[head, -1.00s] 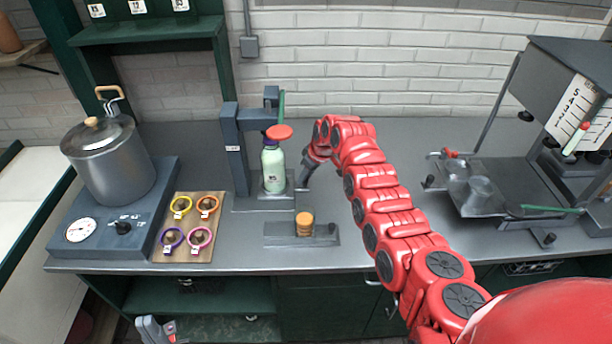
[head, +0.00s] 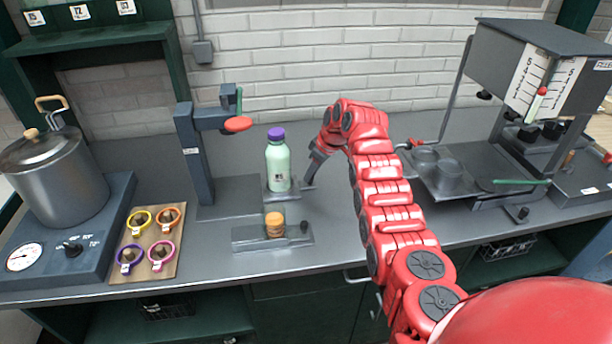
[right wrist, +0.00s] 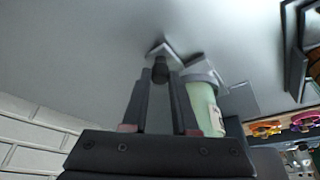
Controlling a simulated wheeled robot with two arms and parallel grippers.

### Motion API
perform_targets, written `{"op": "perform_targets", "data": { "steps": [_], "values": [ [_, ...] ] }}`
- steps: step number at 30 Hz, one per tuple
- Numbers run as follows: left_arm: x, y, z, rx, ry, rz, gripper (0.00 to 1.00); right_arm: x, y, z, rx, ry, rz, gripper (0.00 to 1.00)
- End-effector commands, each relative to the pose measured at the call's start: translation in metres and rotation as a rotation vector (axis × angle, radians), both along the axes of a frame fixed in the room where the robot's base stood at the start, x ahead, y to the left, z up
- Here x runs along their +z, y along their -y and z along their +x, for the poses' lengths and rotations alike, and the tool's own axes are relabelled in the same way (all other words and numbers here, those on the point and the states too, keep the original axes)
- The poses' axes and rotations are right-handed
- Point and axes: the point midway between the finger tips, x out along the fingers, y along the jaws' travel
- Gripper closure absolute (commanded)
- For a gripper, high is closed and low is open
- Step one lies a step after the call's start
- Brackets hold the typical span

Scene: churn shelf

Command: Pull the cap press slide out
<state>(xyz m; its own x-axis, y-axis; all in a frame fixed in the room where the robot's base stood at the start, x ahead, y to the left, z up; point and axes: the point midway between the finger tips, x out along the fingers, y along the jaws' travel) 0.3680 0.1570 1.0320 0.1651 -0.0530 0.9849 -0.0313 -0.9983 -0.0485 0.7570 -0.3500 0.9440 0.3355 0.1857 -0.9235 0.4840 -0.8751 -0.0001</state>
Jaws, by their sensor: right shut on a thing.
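The cap press (head: 192,155) is a dark grey post with an arm and a red disc (head: 238,124) at its end. Its slide (head: 284,194) is a small grey plate sticking out to the right of the press base (head: 230,196). A pale green bottle (head: 278,167) with a purple cap stands upright on the slide, right of the red disc and clear of it. My right gripper (head: 308,184) is at the slide's right end, shut on the slide's dark knob (right wrist: 160,70). The bottle also shows beside the fingers in the right wrist view (right wrist: 205,105). My left gripper is not in view.
A grey block (head: 250,238) holding a stack of tan discs (head: 274,225) sits in front. A board (head: 165,262) with coloured rings and a steel pot (head: 55,180) on a heater stand left. A dispenser machine (head: 500,130) stands right.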

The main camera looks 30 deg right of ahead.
Motion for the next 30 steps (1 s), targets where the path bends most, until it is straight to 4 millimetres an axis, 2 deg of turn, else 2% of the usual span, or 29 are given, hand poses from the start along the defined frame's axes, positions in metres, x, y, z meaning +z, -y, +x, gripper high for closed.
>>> {"op": "perform_targets", "data": {
  "steps": [5, 6, 10, 11, 23, 27, 30],
  "values": [
    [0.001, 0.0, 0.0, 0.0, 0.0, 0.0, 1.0, 0.0, 0.0, 0.0, 0.0, -0.001, 0.0, 1.0],
    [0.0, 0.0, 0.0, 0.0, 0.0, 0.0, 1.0, 0.0, 0.0, 0.0, 0.0, -0.001, 0.0, 0.7],
    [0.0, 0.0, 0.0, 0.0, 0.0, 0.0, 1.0, 0.0, 0.0, 0.0, 0.0, -0.001, 0.0, 0.46],
    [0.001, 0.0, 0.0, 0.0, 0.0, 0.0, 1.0, 0.0, 0.0, 0.0, 0.0, -0.001, 0.0, 0.43],
    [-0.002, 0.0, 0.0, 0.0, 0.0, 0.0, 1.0, 0.006, 0.001, -0.002, -0.001, 0.0, 0.0, 0.43],
    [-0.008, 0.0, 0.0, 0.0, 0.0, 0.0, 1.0, 0.026, 0.006, -0.009, -0.001, 0.004, -0.003, 0.43],
    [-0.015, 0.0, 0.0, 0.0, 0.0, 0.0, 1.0, 0.051, 0.011, -0.017, -0.001, 0.007, -0.004, 0.43]
  ]
}}
